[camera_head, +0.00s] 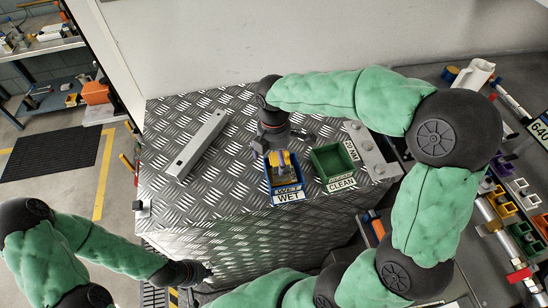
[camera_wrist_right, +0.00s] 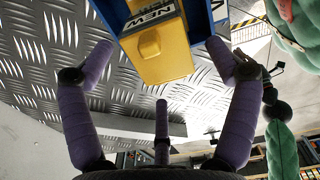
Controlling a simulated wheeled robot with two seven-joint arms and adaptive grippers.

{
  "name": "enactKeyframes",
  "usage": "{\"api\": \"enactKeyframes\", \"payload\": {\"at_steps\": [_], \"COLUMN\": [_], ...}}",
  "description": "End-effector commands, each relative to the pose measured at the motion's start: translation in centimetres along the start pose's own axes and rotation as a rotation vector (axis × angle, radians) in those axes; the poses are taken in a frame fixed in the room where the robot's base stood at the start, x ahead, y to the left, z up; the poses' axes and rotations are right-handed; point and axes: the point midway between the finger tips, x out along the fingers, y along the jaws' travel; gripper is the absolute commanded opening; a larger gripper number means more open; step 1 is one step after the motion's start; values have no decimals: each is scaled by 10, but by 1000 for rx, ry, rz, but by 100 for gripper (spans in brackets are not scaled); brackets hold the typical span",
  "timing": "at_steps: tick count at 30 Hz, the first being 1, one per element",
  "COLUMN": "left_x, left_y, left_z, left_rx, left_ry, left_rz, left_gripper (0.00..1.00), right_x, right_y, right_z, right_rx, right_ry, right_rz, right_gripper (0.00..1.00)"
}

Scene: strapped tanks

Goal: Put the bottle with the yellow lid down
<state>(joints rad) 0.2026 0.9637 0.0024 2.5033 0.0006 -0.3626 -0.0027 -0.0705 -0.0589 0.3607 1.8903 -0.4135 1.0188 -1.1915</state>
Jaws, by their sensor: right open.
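A yellow item with a grey top part (camera_head: 283,163) sits in the blue bin marked WET (camera_head: 287,196). In the right wrist view it shows as a yellow block (camera_wrist_right: 160,45) with a raised yellow knob and a label. I cannot tell for sure that it is the bottle with the yellow lid. My right gripper (camera_head: 278,143) is just behind the blue bin. In its wrist view the right gripper (camera_wrist_right: 158,50) is open, its fingers apart on either side of the yellow block, holding nothing. My left gripper (camera_head: 196,272) is low by the cabinet front; its fingers are too small to judge.
A green bin marked CLEAN (camera_head: 333,181) stands right of the blue bin. A long grey metal bar (camera_head: 196,146) lies at left on the tread-plate top (camera_head: 225,185). A grey plate with round knobs (camera_head: 371,150) is at right. The front left of the top is clear.

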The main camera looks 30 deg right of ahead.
Motion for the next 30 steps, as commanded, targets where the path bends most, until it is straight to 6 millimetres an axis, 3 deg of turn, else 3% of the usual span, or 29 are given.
{"api": "enactKeyframes", "payload": {"at_steps": [9,15,21,30], "left_x": [-2,-4,-4,-4], "left_y": [1,1,1,1], "left_z": [0,0,0,0], "left_rx": [0,0,0,0], "left_ry": [0,0,0,0], "left_rz": [0,0,0,0], "left_gripper": [0,0,0,0], "right_x": [-65,-94,-105,-106], "right_y": [1,1,0,0], "right_z": [0,0,0,0], "right_rx": [0,0,0,0], "right_ry": [1,2,1,1], "right_rz": [5,3,0,0], "right_gripper": [88,88,88,88]}}
